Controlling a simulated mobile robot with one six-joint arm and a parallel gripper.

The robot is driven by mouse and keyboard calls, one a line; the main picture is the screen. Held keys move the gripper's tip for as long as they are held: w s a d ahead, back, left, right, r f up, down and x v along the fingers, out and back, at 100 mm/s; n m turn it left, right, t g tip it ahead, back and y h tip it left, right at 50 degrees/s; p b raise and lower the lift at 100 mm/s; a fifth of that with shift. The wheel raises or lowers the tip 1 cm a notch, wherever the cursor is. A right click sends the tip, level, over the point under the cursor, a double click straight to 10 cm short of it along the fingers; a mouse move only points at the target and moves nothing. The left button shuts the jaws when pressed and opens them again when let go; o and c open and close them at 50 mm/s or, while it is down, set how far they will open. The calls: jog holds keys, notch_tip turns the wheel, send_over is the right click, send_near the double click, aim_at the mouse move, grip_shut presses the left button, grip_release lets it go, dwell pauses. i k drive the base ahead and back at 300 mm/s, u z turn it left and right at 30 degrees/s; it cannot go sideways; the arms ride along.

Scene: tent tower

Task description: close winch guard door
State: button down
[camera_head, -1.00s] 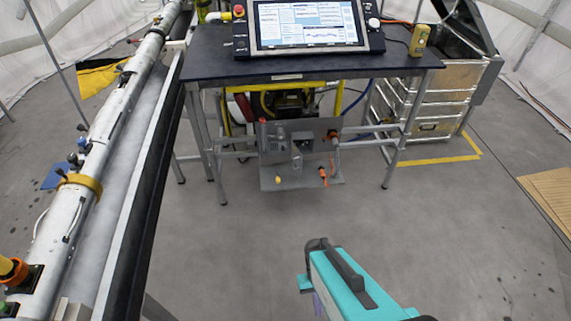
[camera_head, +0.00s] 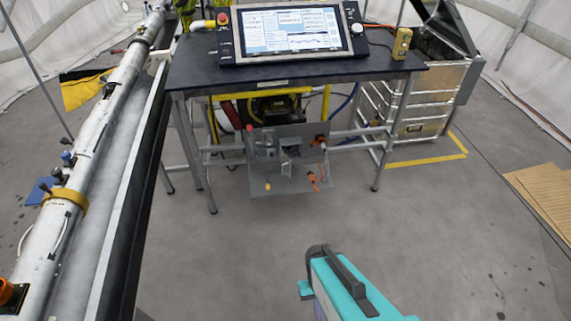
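No part is clearly recognisable as the winch guard door. A yellow-framed machine with a dark body (camera_head: 277,107) stands under the dark table; I cannot tell whether it is the winch. In front of it, low down, is a grey metal panel assembly (camera_head: 301,182) with an upright plate, a lower plate and small orange and yellow fittings. My gripper (camera_head: 318,255), at the end of my teal and dark grey arm, is at the bottom centre, well nearer than the panel and apart from it. Its fingers cannot be made out.
The dark table (camera_head: 200,75) bears a screen console (camera_head: 293,33) and a yellow handheld box (camera_head: 402,43). A long white tube (camera_head: 100,120) runs along the left. Metal cases (camera_head: 425,100) stand at the right, near wooden boards (camera_head: 543,192). The grey floor (camera_head: 235,255) before the table is clear.

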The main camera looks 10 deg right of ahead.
aim_at(284, 162)
jog(key=z, duration=0.05)
jog(key=i, duration=0.9)
jog(key=z, duration=1.1)
jog(key=k, duration=0.15)
jog(key=u, duration=2.8)
jog(key=i, duration=0.15)
jog(key=u, duration=0.3)
